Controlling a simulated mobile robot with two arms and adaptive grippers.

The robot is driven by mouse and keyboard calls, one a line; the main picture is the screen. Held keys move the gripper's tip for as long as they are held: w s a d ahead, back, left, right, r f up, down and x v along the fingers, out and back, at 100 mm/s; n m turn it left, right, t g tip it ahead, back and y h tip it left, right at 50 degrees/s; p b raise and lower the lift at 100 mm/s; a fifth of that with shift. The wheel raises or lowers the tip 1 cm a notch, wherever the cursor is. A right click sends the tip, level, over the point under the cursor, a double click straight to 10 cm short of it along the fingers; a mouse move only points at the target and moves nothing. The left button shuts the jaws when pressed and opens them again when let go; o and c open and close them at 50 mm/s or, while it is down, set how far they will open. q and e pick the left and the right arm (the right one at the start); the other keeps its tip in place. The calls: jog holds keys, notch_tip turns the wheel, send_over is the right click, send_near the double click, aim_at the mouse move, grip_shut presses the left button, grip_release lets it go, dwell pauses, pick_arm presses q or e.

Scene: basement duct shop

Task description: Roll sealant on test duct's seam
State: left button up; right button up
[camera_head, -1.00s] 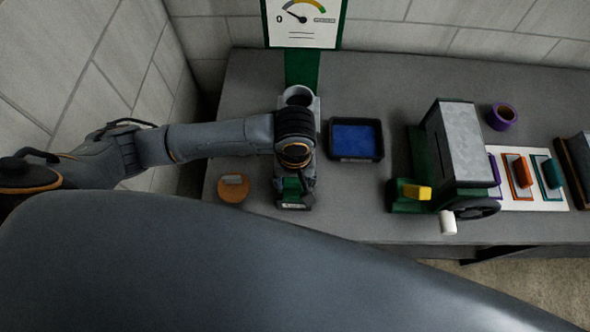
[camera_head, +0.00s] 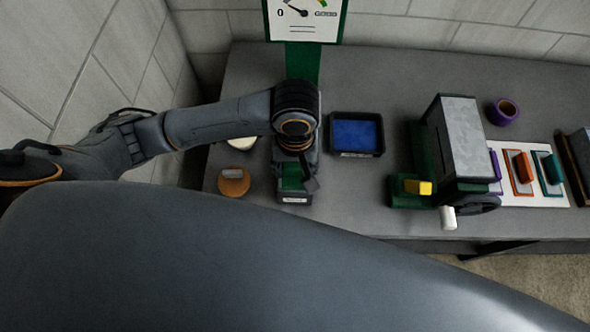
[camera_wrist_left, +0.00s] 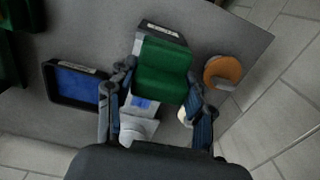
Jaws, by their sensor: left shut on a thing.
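My left gripper (camera_head: 299,165) is over a grey bench fixture (camera_head: 293,197) with a small label on its front. In the left wrist view its fingers (camera_wrist_left: 160,78) close on the two sides of a green block (camera_wrist_left: 163,66). Any roller under this block is hidden. A pale grey metal piece with a round collar (camera_wrist_left: 133,130), apparently the test duct, lies below the hand. A blue patch (camera_wrist_left: 144,103) shows on it, between the fingers. A black tray (camera_head: 357,154) with a blue inside stands right of the gripper. My right gripper is not in view.
A green gauge stand (camera_head: 303,63) rises behind the fixture. A round orange-brown piece (camera_head: 233,181) and a cream-coloured thing (camera_head: 242,143) lie to its left. A crank machine (camera_head: 468,140), a purple roll (camera_head: 502,111) and a board with coloured tools (camera_head: 532,190) are to the right.

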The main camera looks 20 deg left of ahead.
pick_arm(q)
jog(key=shift+r, duration=0.25)
jog(key=shift+r, duration=1.55)
jog(key=shift+f, duration=0.1)
